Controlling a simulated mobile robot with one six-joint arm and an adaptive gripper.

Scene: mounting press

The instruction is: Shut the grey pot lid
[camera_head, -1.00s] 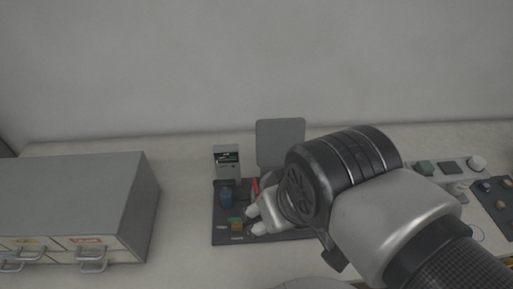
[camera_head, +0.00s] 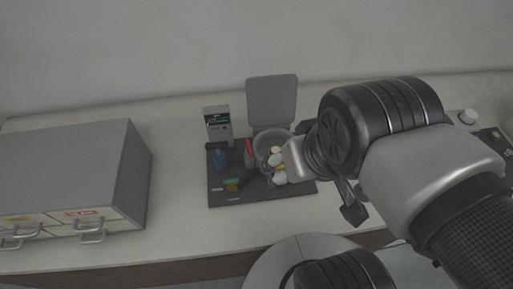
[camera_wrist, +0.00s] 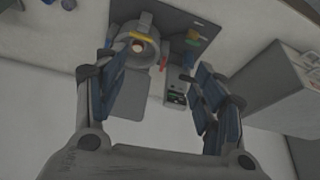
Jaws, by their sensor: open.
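The grey pot lid (camera_head: 272,102) is a square panel standing upright, open, behind the round grey pot (camera_head: 262,143). In the wrist view, which is turned around, the lid (camera_wrist: 132,96) shows pale between my fingers, nearer the left one, with the pot (camera_wrist: 135,47) above it. My gripper (camera_head: 277,169) is open and empty, in front of the lid and over the right side of the pot in the head view. Its two dark fingers (camera_wrist: 160,85) are spread wide in the wrist view. My arm and fingers hide part of the pot and the mat's right side.
A dark mat (camera_head: 222,197) lies under the pot. A drawer cabinet (camera_head: 85,170) is at left.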

